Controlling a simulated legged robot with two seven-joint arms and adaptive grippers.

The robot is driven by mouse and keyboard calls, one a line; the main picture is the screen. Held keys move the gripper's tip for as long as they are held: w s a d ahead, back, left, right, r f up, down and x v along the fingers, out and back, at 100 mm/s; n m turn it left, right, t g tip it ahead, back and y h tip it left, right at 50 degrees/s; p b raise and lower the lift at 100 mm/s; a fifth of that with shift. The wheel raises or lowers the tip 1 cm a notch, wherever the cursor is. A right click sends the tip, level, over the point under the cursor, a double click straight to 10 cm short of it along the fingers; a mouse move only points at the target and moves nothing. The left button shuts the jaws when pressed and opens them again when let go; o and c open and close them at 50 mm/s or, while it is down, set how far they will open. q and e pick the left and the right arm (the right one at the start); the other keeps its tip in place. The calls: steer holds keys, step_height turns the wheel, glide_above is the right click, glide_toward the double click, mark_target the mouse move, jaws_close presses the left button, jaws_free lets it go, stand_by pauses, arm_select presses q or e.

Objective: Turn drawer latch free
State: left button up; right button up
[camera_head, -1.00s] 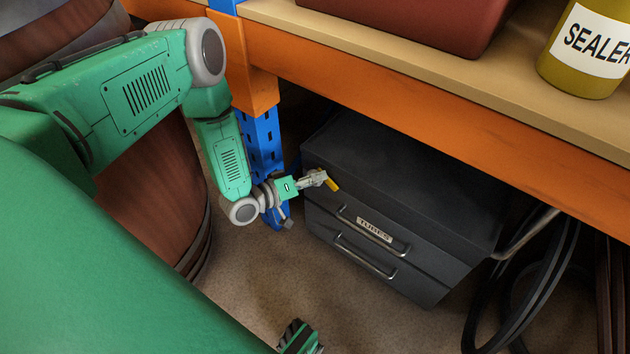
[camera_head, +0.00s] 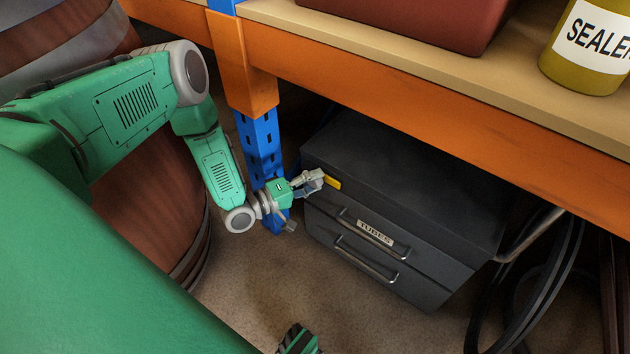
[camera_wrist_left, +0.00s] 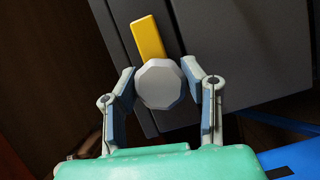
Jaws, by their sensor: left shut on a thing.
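The drawer latch is a yellow lever (camera_head: 333,183) on a pale, many-sided round knob (camera_wrist_left: 160,84), at the upper left corner of the dark grey drawer box (camera_head: 420,175). The wrist view also shows the yellow lever (camera_wrist_left: 149,38) sticking out past the knob, leaning slightly left. My left gripper (camera_head: 315,180) is shut on the knob, one finger on each side. In the wrist view the gripper (camera_wrist_left: 162,88) holds it close to the box front. The drawer front, with its "TUBES" label (camera_head: 375,233) and bar handles, looks closed.
An orange-edged shelf (camera_head: 420,105) overhangs the box, and a blue post (camera_head: 260,145) stands left of it. A wooden barrel (camera_head: 160,205) is behind my left arm. Dark hoses (camera_head: 535,295) lie at right. Bare floor (camera_head: 350,300) lies in front.

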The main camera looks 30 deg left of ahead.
arm_select(q)
steer(key=shift+s+a+f, duration=0.1)
steer(key=shift+a+f, duration=0.1)
steer(key=shift+a, duration=0.1)
steer(key=o, duration=1.2)
steer(key=shift+s+a, duration=0.15)
steer(key=shift+s, duration=0.25)
steer(key=v, duration=1.1)
steer(key=shift+a, duration=0.15)
